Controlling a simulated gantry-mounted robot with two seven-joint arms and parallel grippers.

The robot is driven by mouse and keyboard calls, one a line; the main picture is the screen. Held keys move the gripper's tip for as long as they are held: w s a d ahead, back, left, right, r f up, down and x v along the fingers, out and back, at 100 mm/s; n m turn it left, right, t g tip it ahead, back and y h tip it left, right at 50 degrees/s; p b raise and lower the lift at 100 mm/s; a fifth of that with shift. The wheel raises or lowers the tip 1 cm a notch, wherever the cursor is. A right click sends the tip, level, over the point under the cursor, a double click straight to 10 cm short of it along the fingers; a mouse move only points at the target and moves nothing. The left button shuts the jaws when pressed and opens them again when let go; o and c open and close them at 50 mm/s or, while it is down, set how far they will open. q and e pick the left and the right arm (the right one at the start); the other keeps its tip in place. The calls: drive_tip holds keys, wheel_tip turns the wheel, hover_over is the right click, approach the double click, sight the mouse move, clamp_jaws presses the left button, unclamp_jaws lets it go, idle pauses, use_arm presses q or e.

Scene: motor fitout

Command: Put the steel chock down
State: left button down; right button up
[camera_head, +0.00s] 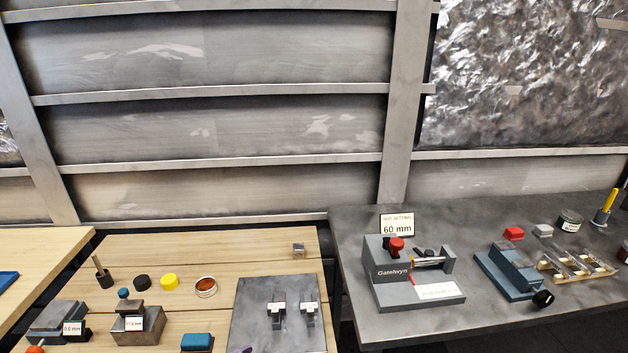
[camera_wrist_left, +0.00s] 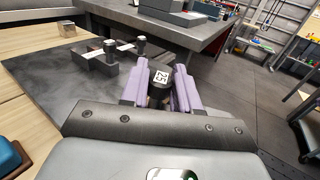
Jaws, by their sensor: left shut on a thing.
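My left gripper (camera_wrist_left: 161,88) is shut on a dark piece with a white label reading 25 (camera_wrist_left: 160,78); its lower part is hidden. I cannot tell from its look whether this is the steel chock. In the head view only a purple bit of this gripper (camera_head: 240,349) shows at the bottom edge, by the grey plate (camera_head: 252,300). A small steel block (camera_head: 298,249) stands on the wooden table behind the plate; it also shows in the left wrist view (camera_wrist_left: 66,28). My right gripper is not in view.
A grey Gatelwyn fixture (camera_head: 390,276) stands on the grey bench to the right.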

use_arm(q)
drive_tip(key=s+d+f, duration=0.1)
drive_tip(key=s+d+f+n+t+y, duration=0.1)
drive_tip(key=s+d, duration=0.1)
drive_tip(key=s+d+f+n+t, duration=0.1)
drive_tip(key=s, duration=0.1)
drive_tip(key=shift+s+d+f+y, duration=0.15)
drive_tip(key=shift+d+f+y, duration=0.05)
drive_tip(key=shift+f+y, duration=0.1)
drive_tip(key=shift+s+d+r+n+t+y, duration=0.15)
drive_tip(key=shift+s+n+t+y, duration=0.2)
drive_tip(key=shift+n+t+y, duration=0.2)
drive_tip(key=a+r+n+t+y, duration=0.35)
drive_tip(key=a+n+y, duration=0.45)
drive_tip(key=a+y, duration=0.3)
drive_tip(key=s+d+r+p, duration=0.1)
drive_tip(key=s+r+p, duration=0.3)
drive_tip(key=r+p, duration=1.1)
drive_tip(key=s+r+p, duration=0.4)
drive_tip(key=r+p, duration=1.1)
drive_tip(key=p, duration=0.3)
drive_tip(key=shift+s+d+r+p, duration=0.2)
drive_tip(key=shift+d+r+p, duration=0.05)
drive_tip(key=shift+d+p, duration=0.15)
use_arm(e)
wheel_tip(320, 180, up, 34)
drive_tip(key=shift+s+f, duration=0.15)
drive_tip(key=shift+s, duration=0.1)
